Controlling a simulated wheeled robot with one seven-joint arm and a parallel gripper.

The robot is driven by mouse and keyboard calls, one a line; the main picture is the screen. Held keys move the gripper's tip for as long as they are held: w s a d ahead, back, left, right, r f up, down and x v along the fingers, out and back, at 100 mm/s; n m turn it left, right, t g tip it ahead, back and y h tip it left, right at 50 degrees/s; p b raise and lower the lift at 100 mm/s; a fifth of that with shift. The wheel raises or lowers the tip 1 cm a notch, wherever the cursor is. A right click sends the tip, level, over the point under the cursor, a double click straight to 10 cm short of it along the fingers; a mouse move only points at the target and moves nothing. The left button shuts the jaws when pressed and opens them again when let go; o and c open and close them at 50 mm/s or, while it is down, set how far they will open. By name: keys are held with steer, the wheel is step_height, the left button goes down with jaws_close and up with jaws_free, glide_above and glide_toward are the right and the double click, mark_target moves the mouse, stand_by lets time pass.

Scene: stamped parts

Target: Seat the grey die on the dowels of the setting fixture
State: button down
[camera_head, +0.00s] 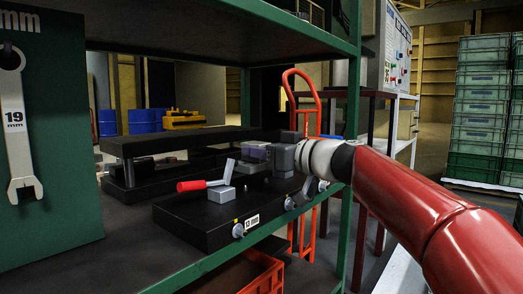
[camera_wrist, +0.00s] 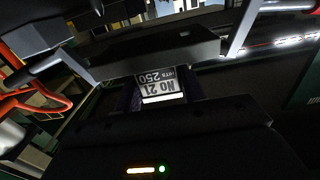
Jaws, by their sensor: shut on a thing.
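The grey die (camera_head: 256,152) is a small block at the tip of my gripper (camera_head: 270,154), which is shut on it. The wrist view shows a white label reading "NO 21" and "250", upside down, on the die (camera_wrist: 160,86) between my fingers. A black base with a "13 mm" tag and a red-handled clamp, seemingly the setting fixture (camera_head: 197,232), lies on the shelf. The die is over or just behind its far right part. I cannot tell if they touch. The dowels are not visible.
A black plate on posts (camera_head: 190,139) stands close behind the fixture. A green shelf upright (camera_head: 349,220) is near my arm, and a shelf board (camera_head: 210,30) is overhead. A green panel with a spanner (camera_head: 60,120) stands at left. An orange crate (camera_head: 250,274) is below.

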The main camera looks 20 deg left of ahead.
mark_target(262, 169)
steer(key=shift+f+b, duration=0.4)
steer(key=shift+f, duration=0.3)
steer(key=shift+s+f, duration=0.1)
steer(key=shift+f, duration=1.2)
stand_by(1.2)
steer(key=c, duration=0.9)
jaws_free()
steer(key=shift+d, duration=0.1)
steer(key=shift+o, duration=0.7)
steer(key=shift+f, duration=0.3)
steer(key=v, duration=0.7)
steer(key=shift+s+d+r, duration=0.1)
steer(key=shift+d+r, duration=0.1)
steer(key=shift+d, duration=0.15)
